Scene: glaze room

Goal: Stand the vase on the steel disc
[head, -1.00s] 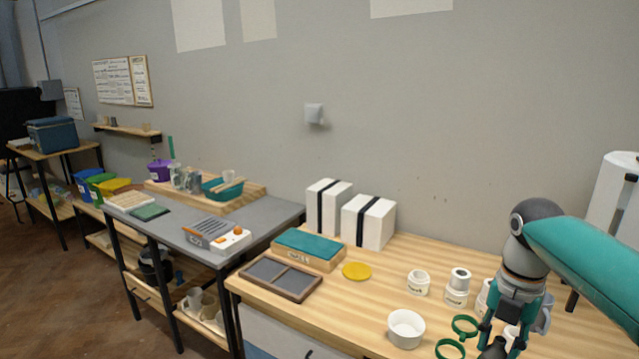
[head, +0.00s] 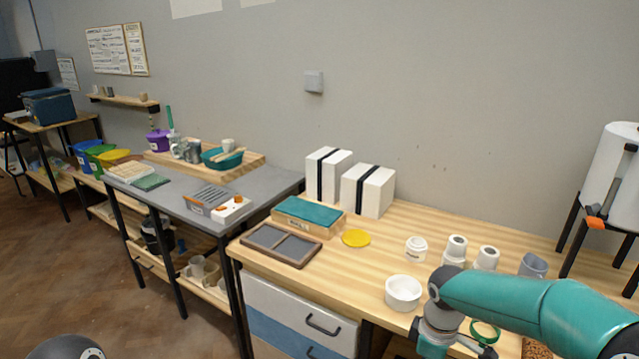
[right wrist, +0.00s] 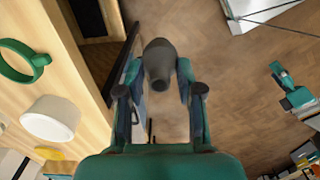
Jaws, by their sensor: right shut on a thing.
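In the right wrist view my right gripper (right wrist: 159,84) is shut on a dark grey vase (right wrist: 159,62), held between its two fingers over the floor, clear of the bench edge. In the head view only the top of that gripper shows at the bottom edge; its fingertips and the vase are out of frame. I cannot make out a steel disc in either view. A teal and dark part at the right of the right wrist view looks like my left arm; its fingers are too small to read.
The wooden bench (head: 385,262) carries a white bowl (head: 403,292), a green ring (head: 485,331), several small white pots, a yellow disc (head: 356,238) and a framed tray (head: 281,246). A grey-topped table (head: 180,198) stands left. Brown floor (head: 140,325) is open in front.

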